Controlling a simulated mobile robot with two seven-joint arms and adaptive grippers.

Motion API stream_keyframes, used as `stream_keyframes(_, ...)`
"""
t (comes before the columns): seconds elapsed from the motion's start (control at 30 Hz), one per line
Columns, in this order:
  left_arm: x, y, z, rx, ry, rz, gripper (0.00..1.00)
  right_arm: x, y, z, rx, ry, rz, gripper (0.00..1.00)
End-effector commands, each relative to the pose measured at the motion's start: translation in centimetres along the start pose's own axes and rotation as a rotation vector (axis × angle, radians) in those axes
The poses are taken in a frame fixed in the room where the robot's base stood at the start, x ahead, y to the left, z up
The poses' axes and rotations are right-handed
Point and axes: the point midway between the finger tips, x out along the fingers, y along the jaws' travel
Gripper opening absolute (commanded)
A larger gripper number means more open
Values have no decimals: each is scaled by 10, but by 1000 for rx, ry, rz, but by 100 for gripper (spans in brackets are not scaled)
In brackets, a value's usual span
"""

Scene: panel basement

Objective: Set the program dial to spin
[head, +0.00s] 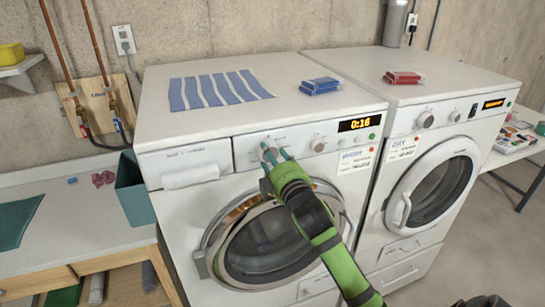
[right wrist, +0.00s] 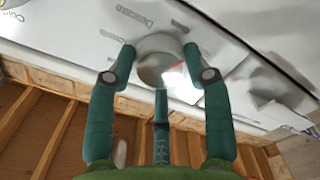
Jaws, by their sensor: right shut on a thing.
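The washer (head: 240,200) stands on the left with its control panel facing me. Its round program dial (head: 270,154) is on the panel, partly hidden behind my right gripper (head: 272,156). In the right wrist view the grey dial (right wrist: 158,58) sits between the green fingers of my right gripper (right wrist: 160,60), which is shut on it. The washer display (head: 360,124) reads 0:16. My left gripper is out of view.
A smaller knob (head: 317,144) sits right of the dial. The dryer (head: 430,170) stands close on the right. Blue cloth strips (head: 218,89), a blue pack (head: 320,86) and a red pack (head: 403,77) lie on top. A teal bin (head: 135,195) is left of the washer.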

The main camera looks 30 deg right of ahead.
Motion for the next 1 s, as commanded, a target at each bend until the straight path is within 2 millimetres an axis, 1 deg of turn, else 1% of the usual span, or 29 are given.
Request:
stream_keyframes(0.03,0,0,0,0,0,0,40,0,4,-1,47,3,9,18)
stream_keyframes(0.7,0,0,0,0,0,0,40,0,4,-1,680,6,9,18)
stream_keyframes(1.0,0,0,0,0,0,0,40,0,4,-2,907,8,9,18)
